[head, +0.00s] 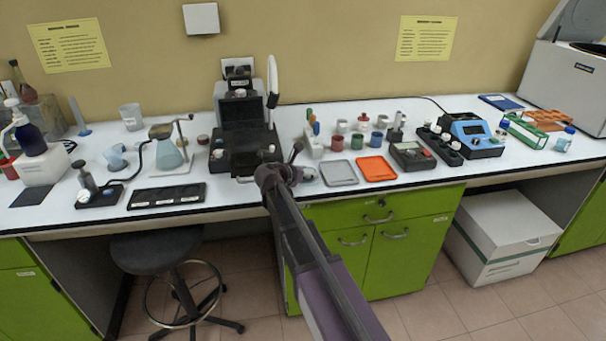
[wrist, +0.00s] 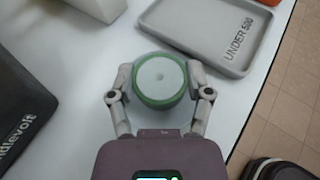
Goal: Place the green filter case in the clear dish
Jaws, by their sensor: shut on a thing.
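The green filter case (wrist: 160,80) is a round piece with a green rim and a pale top with a small centre mark. In the wrist view it sits between the two fingers of my gripper (wrist: 159,73), which is shut on it from both sides. In the head view my gripper (head: 303,174) is over the front edge of the bench, left of the grey tray; the case is too small there to make out clearly.
A grey tray (wrist: 222,57) marked "UNDER 500" lies just beyond my gripper to the right, with an orange tray (head: 376,168) beside it. A black instrument (head: 243,150) stands to the left. Several small jars stand behind the trays.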

